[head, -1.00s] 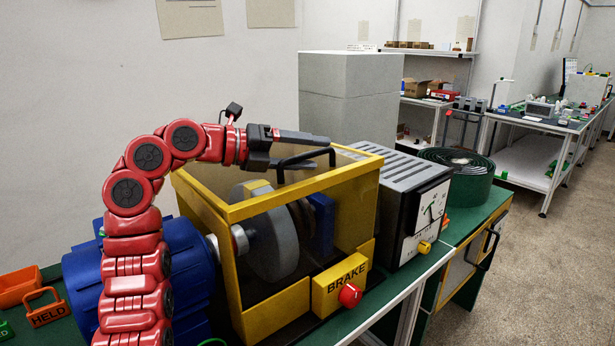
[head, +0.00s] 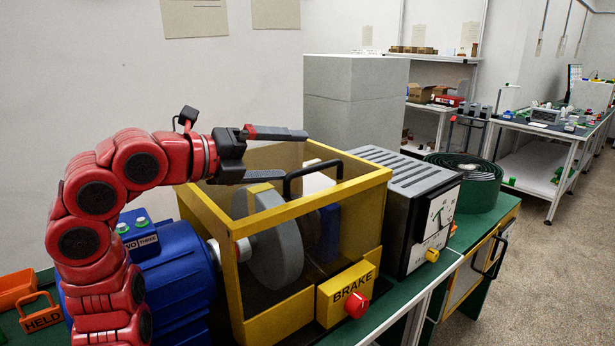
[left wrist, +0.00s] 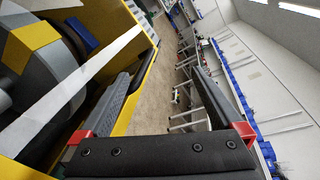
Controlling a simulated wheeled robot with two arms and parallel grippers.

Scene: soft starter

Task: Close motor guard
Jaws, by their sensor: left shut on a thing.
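The motor guard (head: 312,201) is a yellow-framed box with see-through sides over a grey disc (head: 276,240) beside the blue motor (head: 172,275). Its black handle (head: 318,164) stands at the top. The guard's yellow frame also shows in the left wrist view (left wrist: 143,82). My left gripper (head: 296,154) is at the handle's left end, with its lower fingertip close to the bar. It is shut on the handle, though its fingers show well apart and the contact is not clear. My right gripper is not in view.
A yellow BRAKE box with a red knob (head: 357,304) sits at the guard's front. A grey vented unit with a dial (head: 405,185) and a green coil (head: 467,172) stand to the right. An orange HELD tag (head: 42,318) lies at left. The floor at right is clear.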

